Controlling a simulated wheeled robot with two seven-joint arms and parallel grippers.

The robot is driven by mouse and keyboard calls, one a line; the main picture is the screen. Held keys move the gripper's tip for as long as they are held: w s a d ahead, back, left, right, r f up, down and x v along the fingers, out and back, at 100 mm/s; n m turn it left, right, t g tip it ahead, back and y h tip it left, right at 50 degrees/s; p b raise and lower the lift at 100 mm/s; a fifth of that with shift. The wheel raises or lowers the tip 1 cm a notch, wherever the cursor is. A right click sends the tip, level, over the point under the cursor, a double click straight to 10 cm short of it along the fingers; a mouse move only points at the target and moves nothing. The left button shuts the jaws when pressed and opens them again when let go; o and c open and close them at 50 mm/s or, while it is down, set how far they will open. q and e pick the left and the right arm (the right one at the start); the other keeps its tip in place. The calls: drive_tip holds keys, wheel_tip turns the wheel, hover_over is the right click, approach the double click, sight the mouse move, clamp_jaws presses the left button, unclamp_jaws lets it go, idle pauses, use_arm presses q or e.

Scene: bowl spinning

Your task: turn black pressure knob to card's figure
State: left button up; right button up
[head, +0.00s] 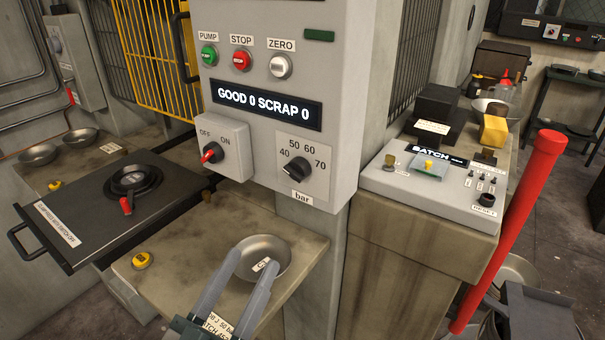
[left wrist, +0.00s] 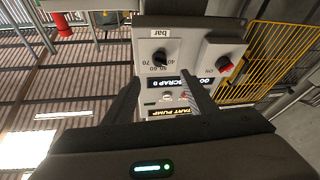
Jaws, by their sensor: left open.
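The black pressure knob (head: 295,169) is on the grey panel's lower right plate, with 40, 50, 60 and 70 around it and "bar" below. I cannot tell its exact setting. It also shows, upside down, in the left wrist view (left wrist: 160,62). My left gripper (head: 250,260) is open and empty, below the knob and apart from it, its fingers pointing toward the panel; its fingertips also show in the left wrist view (left wrist: 160,77). A white card (head: 218,325), partly hidden by the gripper, appears to read "50 bar". My right gripper is not seen.
A red-handled OFF/ON switch (head: 212,153) sits left of the knob. A metal bowl (head: 262,250) lies on the bench (head: 185,235) beneath, behind the gripper. A grey batch console (head: 430,190) stands to the right. A red post (head: 510,230) is at far right.

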use_arm(q)
drive_tip(key=shift+s+r, duration=0.15)
drive_tip(key=shift+r, duration=0.25)
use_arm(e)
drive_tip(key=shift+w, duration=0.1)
use_arm(q)
drive_tip(key=p, duration=0.4)
approach(293, 179)
drive_tip(key=x, duration=0.8)
drive_tip(key=shift+w+d+r, duration=0.15)
drive_tip(key=shift+w+d, duration=0.15)
drive_tip(key=shift+w, duration=0.25)
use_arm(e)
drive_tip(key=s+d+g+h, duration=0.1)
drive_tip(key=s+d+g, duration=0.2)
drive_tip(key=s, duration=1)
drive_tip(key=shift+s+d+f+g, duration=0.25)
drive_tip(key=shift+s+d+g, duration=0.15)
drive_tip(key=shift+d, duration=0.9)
